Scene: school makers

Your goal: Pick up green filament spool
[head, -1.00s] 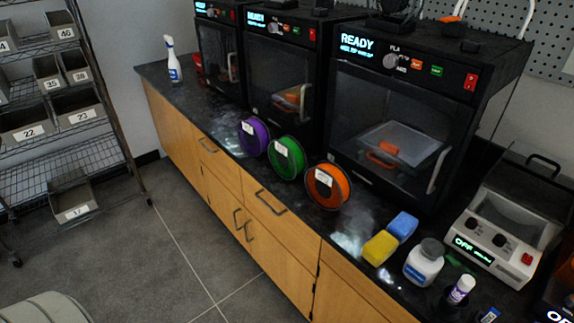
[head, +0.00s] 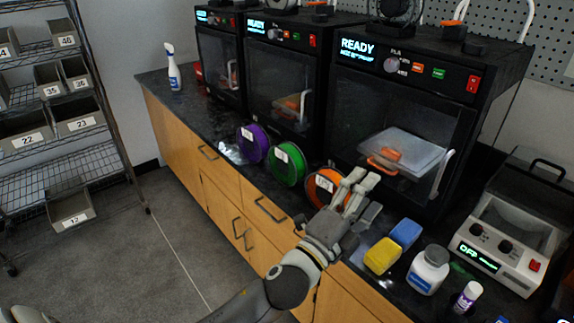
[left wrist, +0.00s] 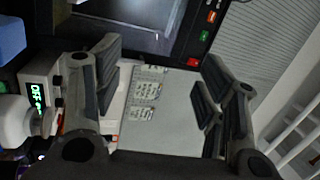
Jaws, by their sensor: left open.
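The green filament spool (head: 287,165) stands upright on the dark counter, between a purple spool (head: 252,143) and an orange spool (head: 322,187), in front of the 3D printers. My left gripper (head: 362,187) reaches in from below in the head view and covers part of the orange spool. It is to the right of the green spool and apart from it. In the left wrist view its two fingers (left wrist: 155,92) are spread wide with nothing held between them. The green spool does not show in the left wrist view. My right gripper is not in view.
Printers (head: 398,110) line the back of the counter (head: 205,108). Right of my gripper are a yellow sponge (head: 382,256), a blue sponge (head: 405,233), a white bottle (head: 428,271) and a grey machine (head: 508,228). A spray bottle (head: 173,72) stands far left. The floor in front is free.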

